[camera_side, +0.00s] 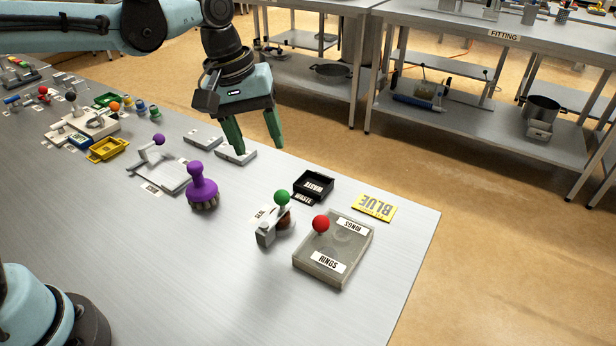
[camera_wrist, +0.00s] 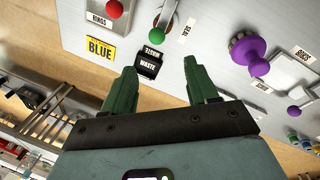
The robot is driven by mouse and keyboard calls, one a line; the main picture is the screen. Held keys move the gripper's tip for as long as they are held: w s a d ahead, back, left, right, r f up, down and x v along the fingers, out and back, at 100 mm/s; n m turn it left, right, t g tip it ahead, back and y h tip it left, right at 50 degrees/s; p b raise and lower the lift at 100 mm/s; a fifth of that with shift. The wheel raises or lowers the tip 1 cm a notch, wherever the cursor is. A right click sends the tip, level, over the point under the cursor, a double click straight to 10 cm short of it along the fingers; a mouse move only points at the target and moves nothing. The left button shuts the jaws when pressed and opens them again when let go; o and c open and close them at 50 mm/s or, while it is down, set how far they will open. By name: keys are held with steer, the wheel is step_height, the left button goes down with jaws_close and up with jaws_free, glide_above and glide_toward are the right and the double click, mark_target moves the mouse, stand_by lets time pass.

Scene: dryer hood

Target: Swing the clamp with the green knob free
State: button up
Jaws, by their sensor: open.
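The clamp (camera_side: 268,232) is a small grey metal piece with a green knob (camera_side: 282,197) on top. It stands on the table just left of the grey box labelled RINGS. A brown round part shows beside it, partly hidden. My gripper (camera_side: 256,146) is open and empty, in the air above the far part of the table, behind and left of the clamp. Its green fingers (camera_wrist: 163,88) also show in the wrist view, apart from each other.
A grey box (camera_side: 352,248) with a red knob stands right of the clamp. A black WASTE tray (camera_side: 325,176) and a yellow BLUE card (camera_side: 374,207) lie behind it. A purple-handled brush (camera_side: 202,187) stands to the left. The table front is clear.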

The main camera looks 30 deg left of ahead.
mark_target(280, 191)
steer(key=x, duration=1.2)
steer(key=shift+d+f, duration=0.15)
steer(key=shift+d, duration=0.15)
jaws_close()
